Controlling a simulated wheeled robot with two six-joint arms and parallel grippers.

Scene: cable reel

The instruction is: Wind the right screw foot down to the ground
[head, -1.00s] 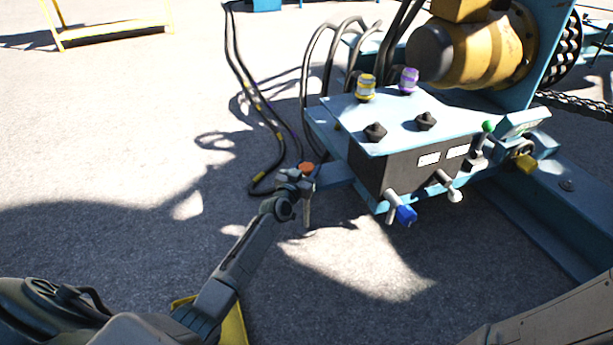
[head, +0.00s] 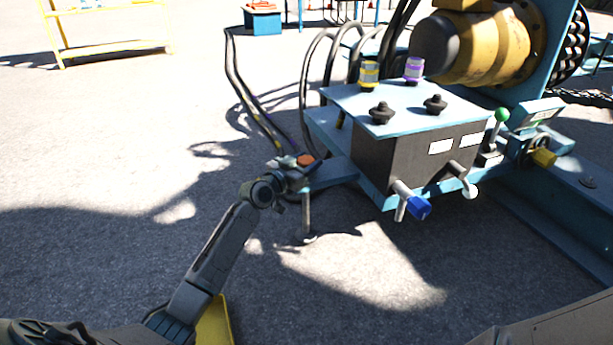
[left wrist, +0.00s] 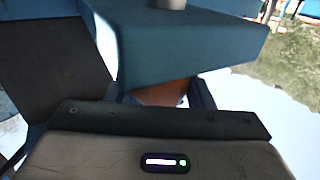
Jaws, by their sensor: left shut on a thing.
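The screw foot has an orange top (head: 305,159) and a thin grey stem (head: 306,212) hanging upright below a blue bracket arm (head: 332,173) at the cable-reel machine's left corner. My left gripper (head: 303,168) is at the orange top and shut on it. In the left wrist view, an orange-brown part (left wrist: 165,94) shows between the dark fingers, beside a blue metal part (left wrist: 185,45). The fingers hide much of the foot's top. The stem's lower end is in shadow, and I cannot tell whether it touches the ground. My right gripper is out of view.
The control box (head: 410,150) with knobs and a blue-ended handle (head: 418,207) stands right of the gripper. Black hoses (head: 240,90) lie behind it. A yellow stand (head: 110,38) is far back left. Open pavement (head: 100,140) lies to the left.

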